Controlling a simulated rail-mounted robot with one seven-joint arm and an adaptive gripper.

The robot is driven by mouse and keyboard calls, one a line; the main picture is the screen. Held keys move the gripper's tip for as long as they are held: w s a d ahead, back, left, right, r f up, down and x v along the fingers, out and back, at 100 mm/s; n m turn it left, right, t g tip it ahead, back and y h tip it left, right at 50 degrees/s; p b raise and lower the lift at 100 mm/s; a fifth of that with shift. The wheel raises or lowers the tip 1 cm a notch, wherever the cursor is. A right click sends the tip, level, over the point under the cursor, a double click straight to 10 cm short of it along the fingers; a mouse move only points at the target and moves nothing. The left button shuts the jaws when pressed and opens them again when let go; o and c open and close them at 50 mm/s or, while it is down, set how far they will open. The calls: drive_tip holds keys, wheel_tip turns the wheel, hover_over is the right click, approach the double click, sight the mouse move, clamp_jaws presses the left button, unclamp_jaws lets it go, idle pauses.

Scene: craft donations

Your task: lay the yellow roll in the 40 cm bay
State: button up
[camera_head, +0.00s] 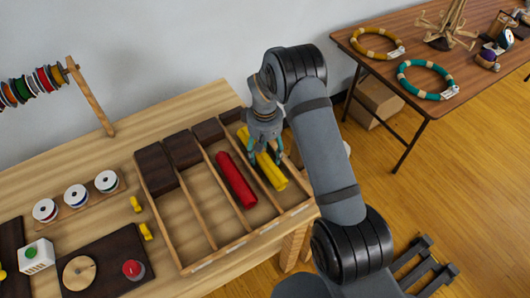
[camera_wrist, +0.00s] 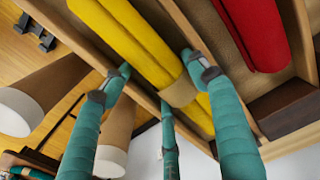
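The yellow roll (camera_head: 269,171), with a tan band round it, lies lengthwise in the rightmost bay of the wooden divided tray (camera_head: 222,244). My gripper (camera_head: 265,156) points down over the roll, its teal fingers spread. In the wrist view the yellow roll (camera_wrist: 132,38) runs between the outer fingertips of my gripper (camera_wrist: 158,70), with a gap on its left side, so the gripper looks open. The fingers hide part of the roll's far end. Bay lengths differ by their dark end blocks; I cannot read any bay labels.
A red roll (camera_head: 236,180) lies in the adjacent bay to the left. The two left bays are empty in front of their dark blocks (camera_head: 155,170). Spools (camera_head: 75,195), small yellow items (camera_head: 146,231) and a dark board (camera_head: 105,262) stand left of the tray.

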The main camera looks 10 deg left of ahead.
drive_tip(key=o, duration=0.4)
wheel_tip(320, 180, up, 12)
idle(0.7)
drive_tip(key=shift+f, duration=4)
